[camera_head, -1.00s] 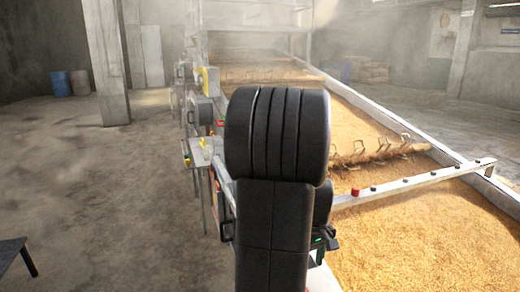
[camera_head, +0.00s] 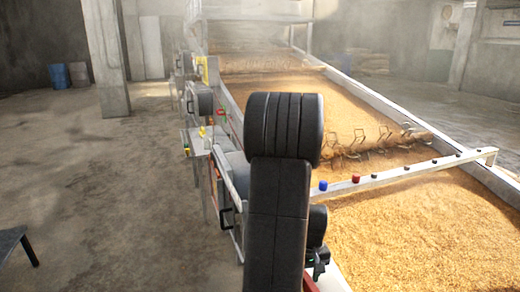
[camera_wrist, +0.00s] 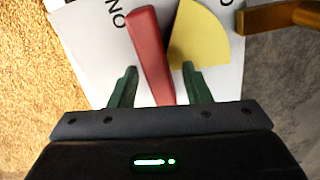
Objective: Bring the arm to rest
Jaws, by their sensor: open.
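My arm stands upright in the middle of the head view and hides part of the machine behind it. My gripper (camera_wrist: 161,88) shows in the wrist view with its two green fingers apart. A red lever (camera_wrist: 147,45) lies over a white panel (camera_wrist: 95,35) with a yellow sector and black letters. The lever's lower end appears between the fingers in the picture; I cannot tell whether they touch it. In the head view the fingers are hidden; only dark wrist parts show low beside the arm.
A long bed of grain (camera_head: 420,235) fills the right side, crossed by a white rail (camera_head: 400,172) with a red knob (camera_head: 355,178) and a blue knob (camera_head: 323,185). A metal side table (camera_head: 198,140) stands left of the bed. The concrete floor (camera_head: 100,190) at left is mostly clear.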

